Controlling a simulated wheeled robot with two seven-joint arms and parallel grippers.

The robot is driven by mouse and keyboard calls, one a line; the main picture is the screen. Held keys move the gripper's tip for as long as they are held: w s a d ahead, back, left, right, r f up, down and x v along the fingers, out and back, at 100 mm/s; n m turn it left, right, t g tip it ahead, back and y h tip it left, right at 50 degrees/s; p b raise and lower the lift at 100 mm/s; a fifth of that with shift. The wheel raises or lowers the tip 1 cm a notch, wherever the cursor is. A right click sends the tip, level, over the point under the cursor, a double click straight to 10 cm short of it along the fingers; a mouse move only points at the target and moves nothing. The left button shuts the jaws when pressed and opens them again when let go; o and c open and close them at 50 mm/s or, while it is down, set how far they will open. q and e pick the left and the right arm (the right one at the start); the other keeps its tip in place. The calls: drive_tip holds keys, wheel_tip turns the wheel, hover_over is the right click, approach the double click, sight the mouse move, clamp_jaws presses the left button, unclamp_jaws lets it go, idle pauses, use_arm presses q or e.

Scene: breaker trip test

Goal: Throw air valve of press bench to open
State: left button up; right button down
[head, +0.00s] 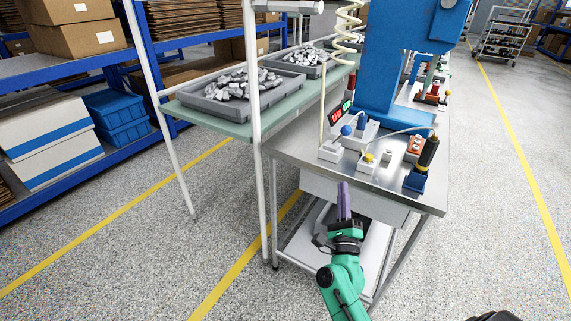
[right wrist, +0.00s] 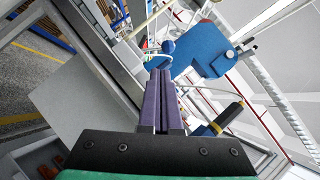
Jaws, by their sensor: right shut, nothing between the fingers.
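The press bench (head: 300,150) is a steel table with a blue press (head: 378,60) at its back. On its top, a white box carries a lever with a blue ball knob (head: 347,130); the knob also shows past my fingertips in the right wrist view (right wrist: 168,46). A black handle with a yellow band (head: 428,152) leans up from a blue base at the right. I cannot tell for certain which is the air valve. My right gripper (head: 343,186) is shut and empty, its purple fingers in front of the bench's front edge, apart from the controls. My left gripper is out of view.
A red-digit display (head: 341,112), a white box with a yellow button (head: 368,158) and an orange-topped device (head: 414,144) stand on the bench. A white post (head: 256,130) and a green table with grey parts trays (head: 240,96) stand left.

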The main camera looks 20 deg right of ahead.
drive_tip(key=r+m, duration=0.2)
drive_tip(key=p, duration=0.4)
approach(347, 135)
drive_tip(key=shift+h, duration=0.4)
drive_tip(key=x, duration=0.7)
drive_tip(key=shift+w+a+f, duration=0.1)
drive_tip(key=shift+w+f, duration=0.1)
drive_tip(key=shift+f, duration=0.1)
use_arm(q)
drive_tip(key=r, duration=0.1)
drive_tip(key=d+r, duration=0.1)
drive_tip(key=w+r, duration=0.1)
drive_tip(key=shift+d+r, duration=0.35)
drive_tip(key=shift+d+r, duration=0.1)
use_arm(e)
drive_tip(key=shift+n, duration=0.3)
